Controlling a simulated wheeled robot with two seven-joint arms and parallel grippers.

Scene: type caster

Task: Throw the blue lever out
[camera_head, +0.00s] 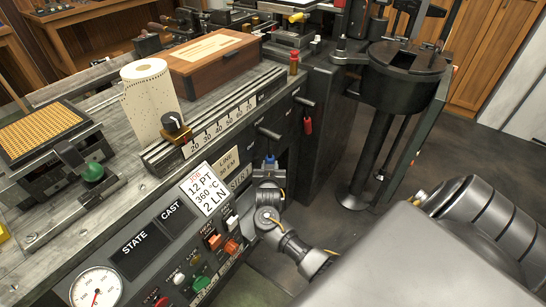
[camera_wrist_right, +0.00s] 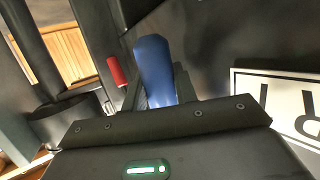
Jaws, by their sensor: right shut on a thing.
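In the right wrist view the blue lever's handle (camera_wrist_right: 153,68) stands large between the two dark fingers. My right gripper (camera_head: 269,168) is at the lever and shut on its handle. The lever's lower end is hidden by the gripper. My left gripper is not in view.
A red-handled lever (camera_head: 308,126) hangs to the right of the blue one. A panel with switches (camera_head: 215,241) and a white job card (camera_head: 204,190) lies left of my gripper. A black round pot on a stand (camera_head: 405,68) is at upper right.

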